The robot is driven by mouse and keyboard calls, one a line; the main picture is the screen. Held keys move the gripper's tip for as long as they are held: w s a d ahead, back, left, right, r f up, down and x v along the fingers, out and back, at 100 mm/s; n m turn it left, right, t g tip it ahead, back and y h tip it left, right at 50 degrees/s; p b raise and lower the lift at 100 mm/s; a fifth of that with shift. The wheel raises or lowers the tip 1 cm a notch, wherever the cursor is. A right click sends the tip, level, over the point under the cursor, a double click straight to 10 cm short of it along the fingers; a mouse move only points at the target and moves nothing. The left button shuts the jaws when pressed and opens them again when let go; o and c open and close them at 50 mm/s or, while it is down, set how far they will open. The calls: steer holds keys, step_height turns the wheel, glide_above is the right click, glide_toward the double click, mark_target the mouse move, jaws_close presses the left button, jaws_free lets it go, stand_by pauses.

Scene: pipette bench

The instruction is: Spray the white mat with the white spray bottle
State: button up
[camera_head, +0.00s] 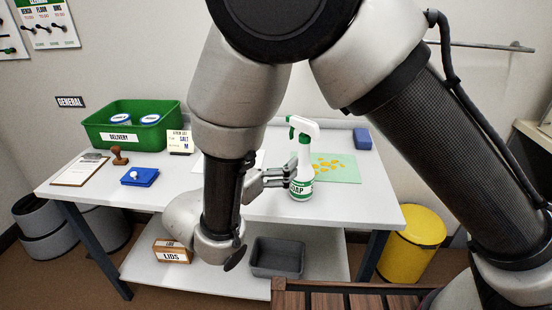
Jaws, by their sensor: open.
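The white spray bottle (303,168), with a green trigger, nozzle and label, stands upright on the white table, right of centre. My gripper (288,176) is open at its left side, with its fingers reaching to the bottle's body. I cannot tell whether they touch it. A white mat (257,159) lies flat behind my arm. Only small parts of it show, and my arm hides the rest. A pale green mat (347,175) with yellow-orange pieces lies just right of the bottle.
A green delivery bin (160,140) with round containers, a stamp (119,157), a clipboard (80,170), a blue pad (140,178) and a label card (180,141) stand at left. A blue block (362,138) is at back right. The table's front right is clear.

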steer(key=shift+x, duration=5.3)
steer(key=shift+s+d, duration=0.1)
steer(key=shift+s, duration=0.05)
steer(key=c, duration=1.2)
steer(key=shift+c, duration=0.2)
steer(key=o, duration=1.2)
steer(key=shift+o, duration=0.2)
